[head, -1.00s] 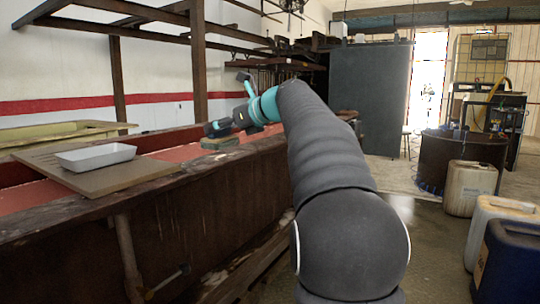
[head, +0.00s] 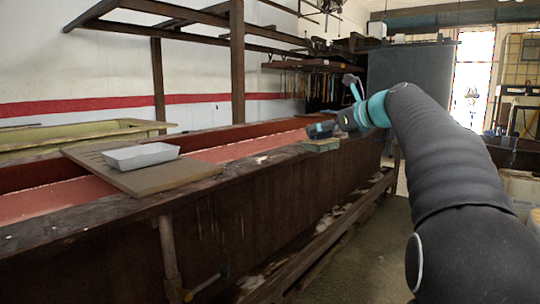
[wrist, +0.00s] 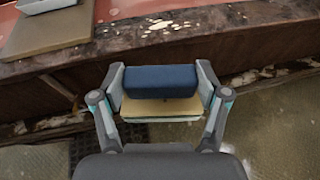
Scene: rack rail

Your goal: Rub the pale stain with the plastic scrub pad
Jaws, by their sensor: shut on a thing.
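My gripper (wrist: 161,84) is shut on the scrub pad (wrist: 160,82), a blue block with a yellowish layer and a pale green layer under it. In the head view my gripper (head: 322,131) and the greenish edge of the pad (head: 321,146) are beside the front rim of the long trough, right of the board. I cannot tell whether the pad touches the rim. The pale stain (wrist: 164,24) is a patch of whitish flecks on the dark rim, beyond the pad in the wrist view. It shows small in the head view (head: 262,160), left of the gripper.
A brown board (head: 160,180) lies across the trough with a white tray (head: 140,156) on it. The dark trough (head: 270,205) has a reddish inside. A metal frame (head: 238,70) stands over it. Floor (head: 365,255) is open at right.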

